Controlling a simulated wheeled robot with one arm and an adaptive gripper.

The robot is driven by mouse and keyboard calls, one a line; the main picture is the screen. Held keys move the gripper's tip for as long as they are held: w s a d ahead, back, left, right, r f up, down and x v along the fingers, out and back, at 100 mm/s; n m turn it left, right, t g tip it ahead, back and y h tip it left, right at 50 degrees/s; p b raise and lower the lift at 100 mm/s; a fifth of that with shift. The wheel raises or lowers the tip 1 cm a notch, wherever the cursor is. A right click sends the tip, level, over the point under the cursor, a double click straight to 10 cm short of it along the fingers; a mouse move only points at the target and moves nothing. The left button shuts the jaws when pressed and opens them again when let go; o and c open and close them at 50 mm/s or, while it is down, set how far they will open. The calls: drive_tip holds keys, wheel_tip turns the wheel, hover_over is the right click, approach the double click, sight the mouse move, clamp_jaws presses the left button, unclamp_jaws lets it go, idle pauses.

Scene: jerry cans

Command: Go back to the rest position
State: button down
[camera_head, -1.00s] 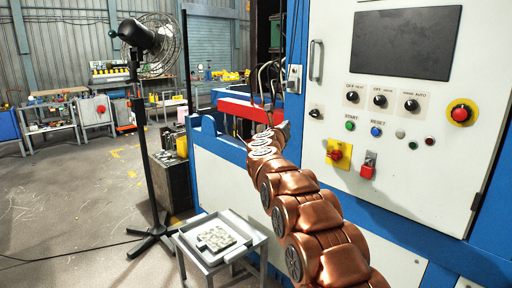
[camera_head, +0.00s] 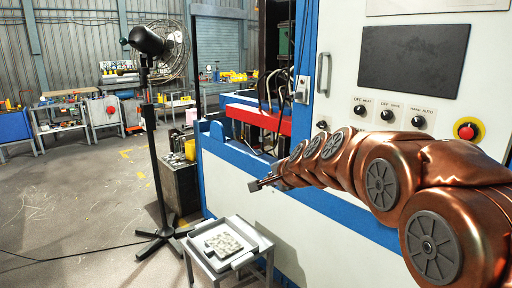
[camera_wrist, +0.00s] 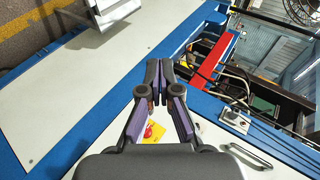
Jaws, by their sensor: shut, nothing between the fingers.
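My gripper (camera_wrist: 158,82) is shut and empty in the wrist view, its two dark fingers side by side. In the head view my gripper (camera_head: 262,183) is small, at the end of my copper arm, in front of the machine's white and blue side and above and to the right of the small tray table (camera_head: 268,243). The machine (camera_head: 340,110) fills the right side, with a dark screen, knobs and a red stop button on its panel.
A black pedestal fan (camera_head: 155,140) stands left of the tray table, its cable on the floor. A dark cabinet (camera_head: 181,187) stands behind it. Workbenches line the back wall. The floor (camera_head: 70,200) at left is mostly clear.

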drive_tip(key=s+d+f+n+g+h+p, duration=0.1)
drive_tip(key=s+d+f+n+g, duration=0.2)
drive_tip(key=s, duration=1.2)
drive_tip(key=s+d+f+n+g+h+p, duration=0.1)
drive_tip(key=s+d+f+n+g, duration=0.3)
drive_tip(key=s, duration=1.1)
drive_tip(key=s+d+f+n+g+h+p, duration=0.1)
drive_tip(key=s+d+f+n+g, duration=0.3)
drive_tip(key=s, duration=1.2)
drive_tip(key=d+f+g+h, duration=0.1)
drive_tip(key=d+f, duration=0.1)
drive_tip(key=d, duration=0.1)
drive_tip(key=shift+h+p, duration=0.3)
drive_tip(key=shift+p, duration=0.05)
drive_tip(key=shift+f, duration=0.1)
